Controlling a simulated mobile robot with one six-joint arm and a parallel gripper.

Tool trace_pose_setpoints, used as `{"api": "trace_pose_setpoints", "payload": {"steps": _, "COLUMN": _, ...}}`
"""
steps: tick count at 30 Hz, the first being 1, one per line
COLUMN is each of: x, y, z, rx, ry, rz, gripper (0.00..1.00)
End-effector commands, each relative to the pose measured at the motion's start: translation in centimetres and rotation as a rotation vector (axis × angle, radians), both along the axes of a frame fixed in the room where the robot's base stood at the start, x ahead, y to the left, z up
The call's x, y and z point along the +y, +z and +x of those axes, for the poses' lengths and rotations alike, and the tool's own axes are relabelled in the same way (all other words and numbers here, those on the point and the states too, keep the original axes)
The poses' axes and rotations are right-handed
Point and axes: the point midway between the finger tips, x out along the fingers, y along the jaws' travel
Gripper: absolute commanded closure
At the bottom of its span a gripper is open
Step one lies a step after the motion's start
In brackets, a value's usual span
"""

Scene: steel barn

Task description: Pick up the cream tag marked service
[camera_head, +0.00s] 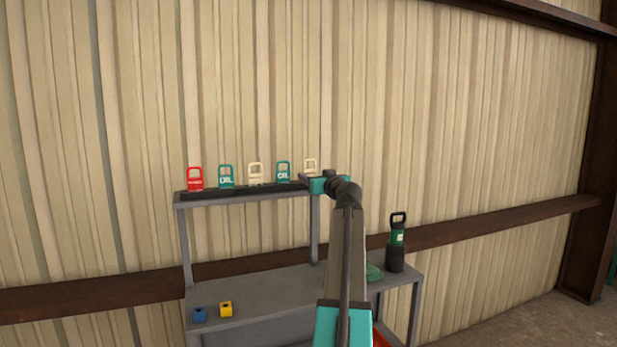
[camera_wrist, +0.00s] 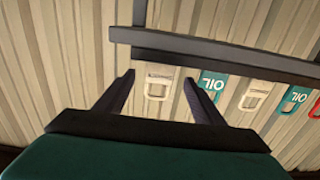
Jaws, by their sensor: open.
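Two cream tags stand in a dark rack on the upper shelf; their lettering is too small to read for certain. One cream tag (camera_head: 310,166) is at the right end of the row, beside my gripper (camera_head: 308,181). In the wrist view this tag (camera_wrist: 157,87) shows between the two fingertips of my gripper (camera_wrist: 158,79), which is open and apparently not closed on it. The other cream tag (camera_head: 256,173) is in the middle of the row and also shows in the wrist view (camera_wrist: 256,97).
Teal OIL tags (camera_head: 283,172) (camera_head: 226,176) and a red tag (camera_head: 195,179) share the rack (camera_head: 240,190). Below, a grey bench (camera_head: 265,290) holds a blue block (camera_head: 199,314), a yellow block (camera_head: 226,309) and a black-green handled item (camera_head: 397,240). The corrugated wall is close behind.

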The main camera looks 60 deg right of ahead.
Motion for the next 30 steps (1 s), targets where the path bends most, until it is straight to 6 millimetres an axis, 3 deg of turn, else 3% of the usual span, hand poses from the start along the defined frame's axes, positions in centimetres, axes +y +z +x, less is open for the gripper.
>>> {"api": "trace_pose_setpoints", "payload": {"steps": 18, "x": -2.9, "y": 0.1, "z": 3.9, "rx": 0.000, "ry": 0.000, "rz": 0.001, "gripper": 0.38}}
{"api": "trace_pose_setpoints", "payload": {"steps": 30, "x": -3.1, "y": -0.1, "z": 4.1, "rx": 0.000, "ry": -0.002, "rz": 0.000, "gripper": 0.38}}
